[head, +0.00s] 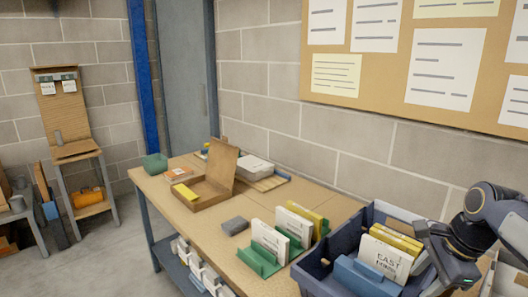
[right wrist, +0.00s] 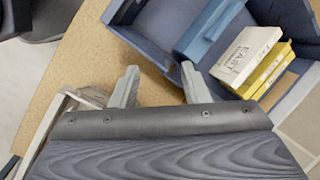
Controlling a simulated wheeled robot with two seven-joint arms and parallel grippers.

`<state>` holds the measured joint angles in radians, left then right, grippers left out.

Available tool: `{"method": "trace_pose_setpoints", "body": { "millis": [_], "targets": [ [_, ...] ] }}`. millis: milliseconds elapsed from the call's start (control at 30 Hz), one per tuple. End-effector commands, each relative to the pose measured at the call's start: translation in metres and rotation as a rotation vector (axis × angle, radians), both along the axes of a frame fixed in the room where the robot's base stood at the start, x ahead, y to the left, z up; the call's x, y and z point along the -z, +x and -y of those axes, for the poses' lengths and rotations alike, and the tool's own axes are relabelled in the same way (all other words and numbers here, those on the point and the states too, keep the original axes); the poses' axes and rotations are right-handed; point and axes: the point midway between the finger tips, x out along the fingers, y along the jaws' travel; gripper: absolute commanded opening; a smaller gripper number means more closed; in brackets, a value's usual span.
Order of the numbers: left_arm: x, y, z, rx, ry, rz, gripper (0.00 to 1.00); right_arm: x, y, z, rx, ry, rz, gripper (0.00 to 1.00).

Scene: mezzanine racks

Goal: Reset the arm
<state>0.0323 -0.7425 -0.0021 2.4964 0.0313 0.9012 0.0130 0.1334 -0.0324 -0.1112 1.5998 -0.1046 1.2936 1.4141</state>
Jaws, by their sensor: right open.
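My right arm (head: 492,212) comes in from the right edge of the head view, bent, with its dark wrist low beside the blue-grey crate (head: 312,272). My right gripper (right wrist: 159,84) is open in the right wrist view, its two pale fingers apart with nothing between them. The tan tabletop (right wrist: 150,60) shows beyond and between the fingers. The right fingertip is close to the crate's wall (right wrist: 150,48); I cannot tell whether they touch. In the head view the gripper is partly cut off and hard to make out. My left gripper is not in view.
The crate holds a white EAST card block (head: 385,258), yellow ones (head: 397,238) and a blue holder (head: 358,278). On the table stand a green holder (head: 258,262), a grey block (head: 235,225) and an open cardboard box (head: 203,197). A pinboard (head: 400,110) hangs behind.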

Motion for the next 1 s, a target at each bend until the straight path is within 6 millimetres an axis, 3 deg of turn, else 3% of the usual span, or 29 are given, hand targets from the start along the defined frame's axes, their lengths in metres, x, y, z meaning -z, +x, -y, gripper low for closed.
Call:
{"method": "trace_pose_setpoints", "body": {
  "millis": [100,200,400,500,667,1000],
  "targets": [
    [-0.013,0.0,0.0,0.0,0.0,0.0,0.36,-0.01,-0.036,-0.031,-0.278,-0.043,0.117,0.42],
    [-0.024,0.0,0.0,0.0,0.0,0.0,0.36,-0.008,-0.074,-0.064,-0.585,-0.116,0.247,0.42],
    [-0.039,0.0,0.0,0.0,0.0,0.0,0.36,0.018,-0.139,-0.12,-1.118,-0.308,0.476,0.42],
    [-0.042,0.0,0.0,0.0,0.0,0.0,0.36,0.032,-0.157,-0.136,-1.274,-0.38,0.54,0.42],
    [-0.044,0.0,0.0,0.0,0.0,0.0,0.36,0.043,-0.168,-0.145,-1.383,-0.435,0.58,0.42],
    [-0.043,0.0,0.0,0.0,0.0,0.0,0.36,0.044,-0.168,-0.145,-1.389,-0.435,0.58,0.42]
  ]
}}
